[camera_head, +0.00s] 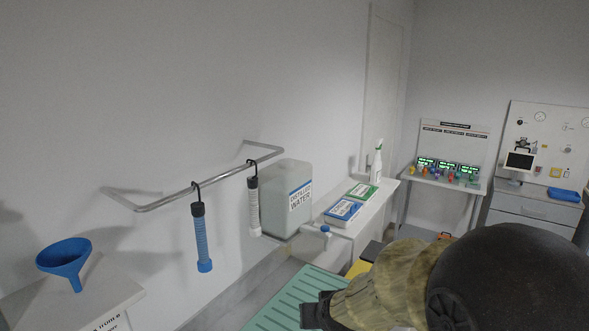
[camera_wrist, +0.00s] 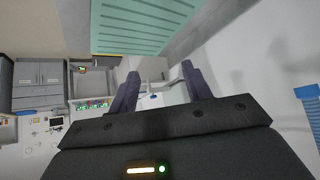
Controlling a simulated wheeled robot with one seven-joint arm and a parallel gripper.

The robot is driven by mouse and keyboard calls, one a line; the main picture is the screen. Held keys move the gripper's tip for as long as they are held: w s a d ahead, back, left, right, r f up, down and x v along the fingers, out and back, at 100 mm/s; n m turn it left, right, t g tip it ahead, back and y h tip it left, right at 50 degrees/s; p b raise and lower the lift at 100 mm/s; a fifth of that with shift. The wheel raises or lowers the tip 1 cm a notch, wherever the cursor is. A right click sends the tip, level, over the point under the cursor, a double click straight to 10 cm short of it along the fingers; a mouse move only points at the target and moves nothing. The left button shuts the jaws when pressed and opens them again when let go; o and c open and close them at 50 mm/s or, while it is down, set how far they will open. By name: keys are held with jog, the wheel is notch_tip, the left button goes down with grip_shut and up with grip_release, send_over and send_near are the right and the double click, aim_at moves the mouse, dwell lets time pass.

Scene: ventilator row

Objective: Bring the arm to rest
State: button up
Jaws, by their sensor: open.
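My gripper (camera_wrist: 158,80) is open and empty in the wrist view, its two dark fingers spread apart. In the head view the dark end of my gripper (camera_head: 316,312) shows low, right of centre, over the edge of the green slatted surface (camera_head: 290,297). My arm fills the lower right corner there and hides part of the floor and furniture. The gripper touches nothing that I can make out.
A wall rail (camera_head: 205,182) carries a blue hose (camera_head: 202,240) and a white hose (camera_head: 253,207). A water canister (camera_head: 284,198) stands right of them. A blue funnel (camera_head: 64,258) is at left. A spray bottle (camera_head: 376,164) stands on the shelf. A bench (camera_head: 478,187) is behind.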

jog(key=s+d+f+g, duration=0.2)
jog(key=s+d+f, duration=0.1)
jog(key=s, duration=0.4)
jog(key=s+d+f+g+h+b, duration=0.1)
jog(key=s+d+f+g, duration=0.2)
jog(key=s+d, duration=0.3)
jog(key=shift+s+d+m, duration=0.3)
jog(key=shift+s+m, duration=0.1)
jog(key=shift+s, duration=0.55)
jog(key=shift+w, duration=0.2)
jog(key=shift+s, duration=0.2)
